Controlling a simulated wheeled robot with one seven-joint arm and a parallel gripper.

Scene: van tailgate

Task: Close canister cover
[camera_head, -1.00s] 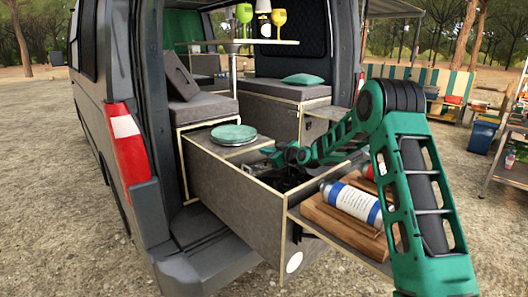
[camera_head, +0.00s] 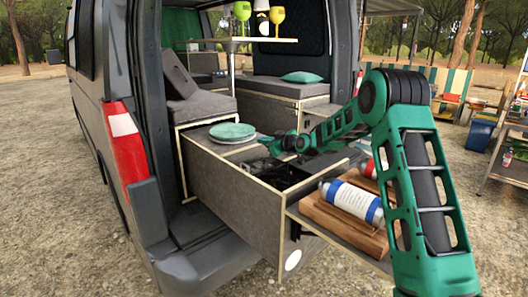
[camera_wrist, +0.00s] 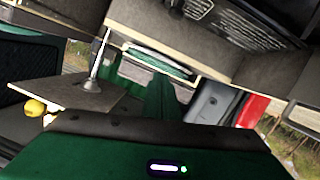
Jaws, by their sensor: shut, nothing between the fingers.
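A white canister with blue ends (camera_head: 352,201) lies on its side on a wooden board (camera_head: 335,226) at the right of the pulled-out rear drawer unit. A second canister with a red end (camera_head: 367,168) lies behind it, partly hidden by my arm. I cannot make out a separate canister cover. My gripper (camera_head: 266,145) is shut and empty, over the far part of the open drawer, left of the canisters. It is small and dark there.
The open drawer (camera_head: 230,201) juts out over the van's bumper. Green plates (camera_head: 232,133) sit on its left rear top. A table with coloured goblets (camera_head: 277,20) stands inside the van.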

